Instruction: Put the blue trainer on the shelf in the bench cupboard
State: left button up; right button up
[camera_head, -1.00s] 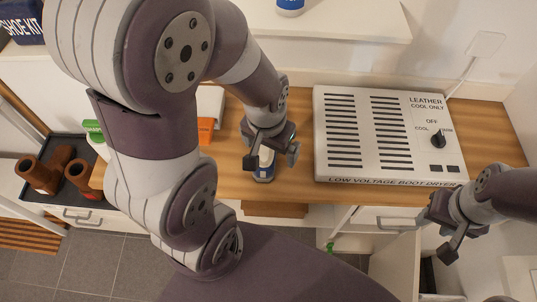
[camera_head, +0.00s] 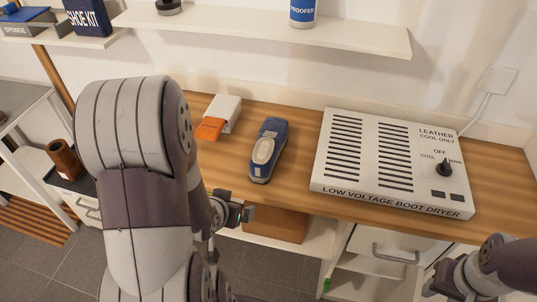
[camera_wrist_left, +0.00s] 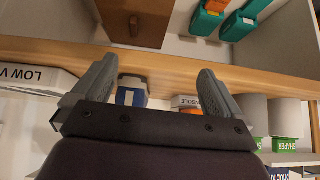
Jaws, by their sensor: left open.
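The blue trainer (camera_head: 268,150) with a pale top lies on the wooden bench top, left of the boot dryer, with nothing holding it. In the left wrist view it is partly seen between the fingers, beyond the bench edge (camera_wrist_left: 132,92). My left gripper (camera_head: 235,213) is open and empty, apart from the trainer, low at the bench's front edge; its spread fingers show in the left wrist view (camera_wrist_left: 158,68). The open bench compartment shows a white shelf (camera_head: 318,236) and a brown box (camera_head: 275,223). My right gripper (camera_head: 436,287) is at the lower right, its jaws unclear.
The boot dryer (camera_head: 395,160) fills the right of the bench top. An orange and white item (camera_head: 218,118) lies left of the trainer. A white drawer front (camera_head: 385,250) is under the bench. A wall shelf (camera_head: 260,30) hangs above. Green items (camera_wrist_left: 208,20) show below the bench.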

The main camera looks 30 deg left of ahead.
aim_at(260, 163)
pick_arm(q)
jog(key=w+t+b, duration=0.1)
jog(key=w+t, duration=0.1)
jog(key=w, duration=0.3)
jog(key=w+t, duration=0.2)
jog(key=w, duration=0.3)
jog(key=w+t+b, duration=0.1)
jog(key=w, duration=0.4)
jog(key=shift+w+f+t+b, duration=0.1)
jog(key=shift+w+t+b, duration=0.2)
jog(key=shift+t, duration=0.1)
jog(key=shift+s, duration=0.1)
jog(key=c, duration=1.4)
